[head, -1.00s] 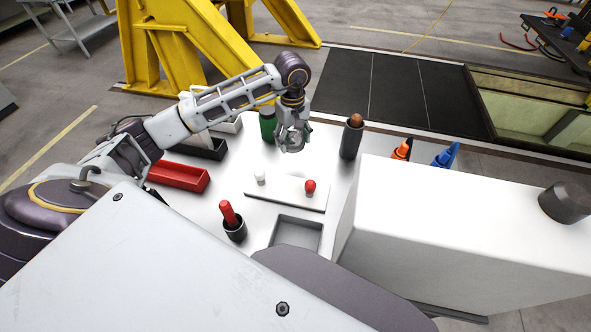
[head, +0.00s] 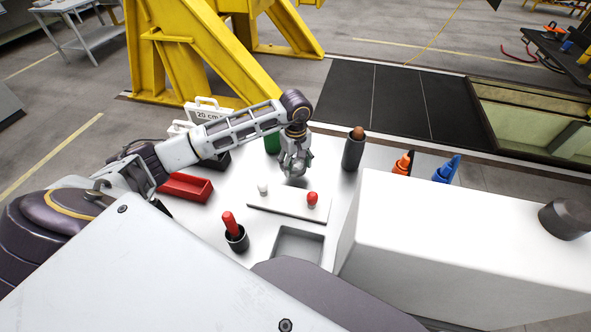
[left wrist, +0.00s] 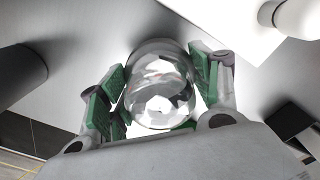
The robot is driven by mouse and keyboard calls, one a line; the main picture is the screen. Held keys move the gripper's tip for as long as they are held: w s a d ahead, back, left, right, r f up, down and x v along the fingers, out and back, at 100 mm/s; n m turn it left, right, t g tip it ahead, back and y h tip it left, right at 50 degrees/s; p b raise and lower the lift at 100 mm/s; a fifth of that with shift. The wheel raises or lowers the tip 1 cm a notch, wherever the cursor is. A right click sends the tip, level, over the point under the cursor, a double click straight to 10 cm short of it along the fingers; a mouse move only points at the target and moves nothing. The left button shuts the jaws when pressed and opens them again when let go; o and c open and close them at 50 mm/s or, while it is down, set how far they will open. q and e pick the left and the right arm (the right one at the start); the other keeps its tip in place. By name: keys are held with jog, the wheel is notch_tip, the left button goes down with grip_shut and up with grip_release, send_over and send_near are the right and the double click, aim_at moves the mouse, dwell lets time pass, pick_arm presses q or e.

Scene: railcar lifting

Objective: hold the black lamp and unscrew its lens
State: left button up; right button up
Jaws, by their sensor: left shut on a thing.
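My left gripper (head: 294,163) points down over the white table, just behind a white plate. In the left wrist view its green-padded fingers (left wrist: 160,88) are closed around a clear, shiny round dome (left wrist: 158,85), which looks like a lens. The gripper hides most of it in the head view. I cannot tell whether a black lamp body is under the dome. A black upright cylinder (head: 353,153) with a brown top stands apart to the right of the gripper; a dark cylinder (left wrist: 20,75) shows at the left in the wrist view. My right gripper is not in view.
The white plate (head: 275,206) carries a white knob (head: 263,188) and a red knob (head: 312,198). A red tray (head: 188,187), a green container (head: 271,143) and a black cup (head: 237,240) with a red handle stand nearby. Orange (head: 403,163) and blue (head: 446,169) items stand at right.

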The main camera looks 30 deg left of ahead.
aim_at(296, 170)
pick_arm(q)
jog(key=shift+f, duration=1.55)
jog(key=shift+f, duration=0.2)
jog(key=o, duration=0.8)
jog(key=shift+o, duration=0.2)
jog(key=shift+r, duration=0.1)
